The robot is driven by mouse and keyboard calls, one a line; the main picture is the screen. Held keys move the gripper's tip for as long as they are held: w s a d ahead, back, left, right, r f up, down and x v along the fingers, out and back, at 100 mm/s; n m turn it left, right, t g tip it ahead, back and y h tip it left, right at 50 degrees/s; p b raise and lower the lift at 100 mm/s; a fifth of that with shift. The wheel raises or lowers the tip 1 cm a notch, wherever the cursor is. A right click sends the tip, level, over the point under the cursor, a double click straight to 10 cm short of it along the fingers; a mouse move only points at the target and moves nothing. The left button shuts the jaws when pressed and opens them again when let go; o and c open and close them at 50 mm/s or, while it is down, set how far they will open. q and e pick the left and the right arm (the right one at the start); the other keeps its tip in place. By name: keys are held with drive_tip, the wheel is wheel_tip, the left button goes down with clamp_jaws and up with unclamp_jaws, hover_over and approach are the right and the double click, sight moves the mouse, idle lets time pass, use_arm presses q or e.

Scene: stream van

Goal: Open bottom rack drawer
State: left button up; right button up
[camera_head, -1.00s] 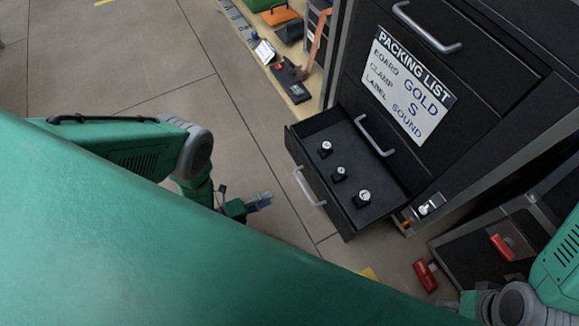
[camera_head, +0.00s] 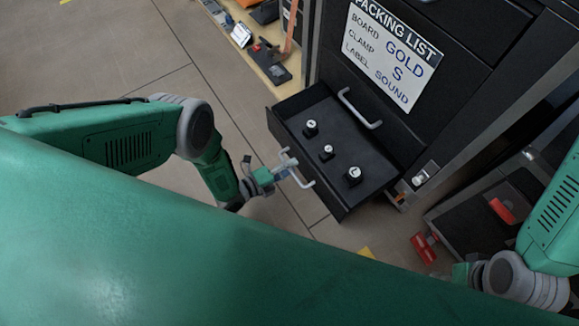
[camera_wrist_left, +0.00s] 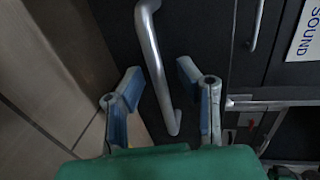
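The bottom rack drawer (camera_head: 330,195) stands pulled out of the black rack, with several small dark objects with pale tops (camera_head: 327,152) inside. Its grey bar handle (camera_head: 300,178) is on the front face; it also shows in the left wrist view (camera_wrist_left: 156,68). My left gripper (camera_head: 284,171) is at this handle. In the left wrist view the blue-padded fingers (camera_wrist_left: 160,98) are spread apart, with the handle between them and a gap on each side.
A closed drawer with a grey handle (camera_head: 360,108) is above the open one, beside a packing list sign (camera_head: 393,50). A red-handled dark case (camera_head: 480,225) stands at the right. A bench with tools (camera_head: 255,45) is behind; the floor at left is clear.

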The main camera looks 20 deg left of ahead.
use_arm(q)
drive_tip(key=shift+a, duration=0.1)
drive_tip(key=shift+a, duration=0.15)
clamp_jaws()
drive_tip(key=shift+s, duration=0.15)
drive_tip(key=f+p+v, duration=0.1)
drive_tip(key=p+v, duration=0.1)
drive_tip(key=v, duration=0.5)
drive_tip(key=shift+s+a+f, duration=0.3)
drive_tip(key=shift+s+f, duration=0.05)
drive_tip(key=shift+s, duration=0.05)
unclamp_jaws()
drive_tip(key=shift+w, duration=0.1)
